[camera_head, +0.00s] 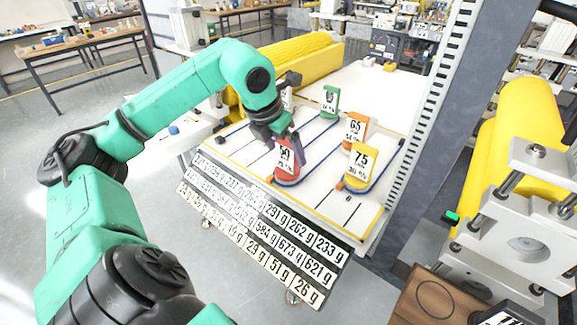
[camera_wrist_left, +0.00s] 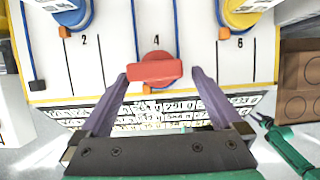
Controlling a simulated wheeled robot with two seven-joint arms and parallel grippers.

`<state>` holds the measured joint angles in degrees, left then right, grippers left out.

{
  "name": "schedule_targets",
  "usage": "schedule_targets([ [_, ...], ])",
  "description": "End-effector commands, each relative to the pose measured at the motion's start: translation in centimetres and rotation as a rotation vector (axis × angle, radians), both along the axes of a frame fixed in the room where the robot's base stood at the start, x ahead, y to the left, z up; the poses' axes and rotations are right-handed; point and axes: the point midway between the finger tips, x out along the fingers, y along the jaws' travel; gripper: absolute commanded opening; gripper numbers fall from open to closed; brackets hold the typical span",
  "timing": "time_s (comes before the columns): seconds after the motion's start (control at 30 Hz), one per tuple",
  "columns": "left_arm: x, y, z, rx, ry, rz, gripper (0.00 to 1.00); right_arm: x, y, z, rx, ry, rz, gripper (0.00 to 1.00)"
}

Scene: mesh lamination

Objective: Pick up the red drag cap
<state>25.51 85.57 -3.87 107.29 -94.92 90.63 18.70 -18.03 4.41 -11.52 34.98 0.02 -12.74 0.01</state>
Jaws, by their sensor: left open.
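The red drag cap (camera_head: 284,168) stands on the white slotted board near its front edge, with a number label on its face. In the left wrist view the red cap (camera_wrist_left: 155,70) sits at the slot marked 4, between the fingertips. My left gripper (camera_head: 287,148) is directly over the red cap in the head view. In the wrist view my left gripper (camera_wrist_left: 158,75) is open, with a purple finger on each side of the cap and gaps to it. I cannot tell how high the fingertips are above the board.
A yellow cap (camera_head: 362,165) stands right of the red one, an orange cap (camera_head: 354,128) behind it and a green cap (camera_head: 330,101) further back. A blue cap (camera_wrist_left: 72,12) shows at left in the wrist view. A weight chart (camera_head: 262,225) fronts the board (camera_head: 345,212). A grey post (camera_head: 425,130) rises at right.

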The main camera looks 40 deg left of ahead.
Motion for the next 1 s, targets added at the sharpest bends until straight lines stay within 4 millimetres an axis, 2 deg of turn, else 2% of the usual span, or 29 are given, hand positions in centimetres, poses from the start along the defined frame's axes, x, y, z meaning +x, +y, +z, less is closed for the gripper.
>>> schedule_targets([
  [0.1,0.7,0.4,-2.0,-0.001,0.006,0.001,1.0,1.8,0.1,0.4,0.002,-0.029,0.001,0.5],
  [0.2,1.5,0.4,-3.4,-0.003,0.004,-0.001,1.0,2.7,0.2,1.2,0.003,-0.044,0.001,0.5],
  [0.3,1.8,0.4,-4.3,-0.001,0.001,0.0,1.0,2.6,0.1,1.3,0.003,-0.042,0.0,0.5],
  [0.47,1.8,0.5,-4.5,0.001,0.0,0.0,1.0,1.7,0.0,1.1,0.002,-0.029,0.0,0.5],
  [0.57,1.8,0.5,-4.5,0.001,0.0,0.0,0.66,1.4,-0.1,1.1,0.0,-0.025,0.0,0.5],
  [0.6,1.8,0.5,-4.4,0.001,0.0,0.0,0.5,1.4,-0.1,1.1,0.0,-0.024,0.0,0.5],
  [0.73,1.8,0.5,-4.4,0.0,0.0,0.0,0.01,1.4,-0.2,1.1,-0.002,-0.024,0.001,0.5],
  [1.0,1.8,0.5,-4.3,0.0,-0.003,0.0,0.0,1.4,-0.3,1.1,-0.003,-0.023,0.001,0.5],
])
